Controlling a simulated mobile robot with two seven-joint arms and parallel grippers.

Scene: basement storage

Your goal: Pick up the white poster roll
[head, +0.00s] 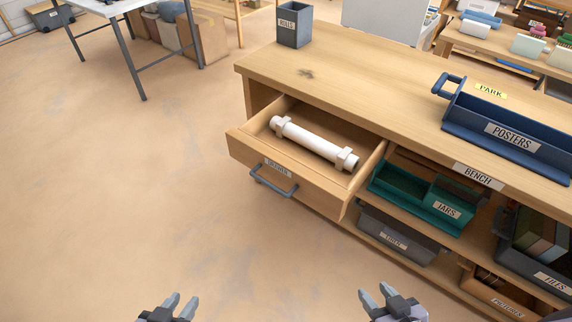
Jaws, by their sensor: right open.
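The white poster roll (309,138) lies in the open drawer (303,179) of the wooden bench. It is a long white tube with a wider collar near each end. My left gripper (181,302) is at the bottom of the head view, left of centre, with its two fingers apart and nothing between them. My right gripper (374,294) is at the bottom, right of centre, open and empty. Both grippers are well apart from the roll and in front of the drawer.
A blue POSTERS tray (488,147) and a grey ROLLS bin (294,25) stand on the bench top (360,85). Green JARS bins (447,207) and other boxes fill the shelves right of the drawer. The drawer handle (273,183) sticks out. The floor at left is clear.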

